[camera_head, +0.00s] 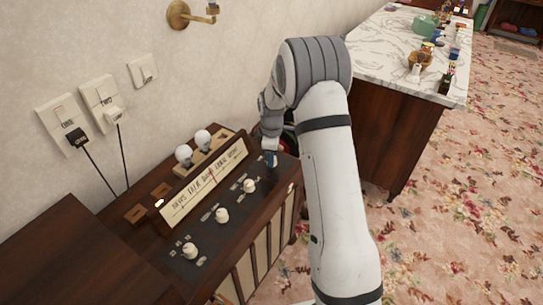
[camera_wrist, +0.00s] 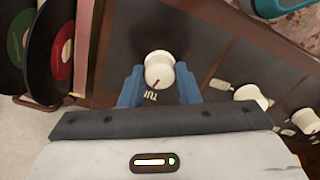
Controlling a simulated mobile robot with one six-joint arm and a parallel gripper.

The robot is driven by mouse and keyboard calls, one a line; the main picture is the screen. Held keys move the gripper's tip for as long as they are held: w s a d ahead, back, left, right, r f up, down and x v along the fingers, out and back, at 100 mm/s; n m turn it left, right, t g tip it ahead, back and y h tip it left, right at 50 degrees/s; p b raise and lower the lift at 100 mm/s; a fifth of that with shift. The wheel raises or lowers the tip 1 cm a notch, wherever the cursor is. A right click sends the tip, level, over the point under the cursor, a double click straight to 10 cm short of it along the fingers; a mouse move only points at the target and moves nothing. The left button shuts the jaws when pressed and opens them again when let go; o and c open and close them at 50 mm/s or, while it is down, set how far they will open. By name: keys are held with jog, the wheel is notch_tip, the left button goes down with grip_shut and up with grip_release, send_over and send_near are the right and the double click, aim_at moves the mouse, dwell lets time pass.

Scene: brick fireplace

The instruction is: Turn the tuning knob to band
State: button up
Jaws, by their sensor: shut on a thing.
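The radio has a dark control panel (camera_head: 207,238) and a pale lettered dial (camera_head: 203,182) with a thin red needle near its middle. In the wrist view the tuning knob (camera_wrist: 159,68) is round and white with a red mark toward its lower left; a partly hidden label starting "TU" shows beside it. My gripper (camera_wrist: 159,84) has its blue fingers on either side of this knob, shut on it. In the head view my gripper (camera_head: 270,158) is at the panel's far right end, and the arm and gripper hide the knob.
White knobs (camera_head: 250,185), (camera_head: 222,215) and (camera_head: 190,250) line the panel. Two bulbs (camera_head: 192,146) stand behind the dial. Records (camera_wrist: 62,48) stand beside the radio in the wrist view. A marble-topped counter (camera_head: 392,48) is at the back right; floral carpet (camera_head: 450,200) lies open at right.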

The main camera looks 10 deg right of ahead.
jog(key=shift+n, duration=1.1)
jog(key=o, duration=1)
notch_tip(320, 180, up, 8)
jog(key=shift+f, duration=0.1)
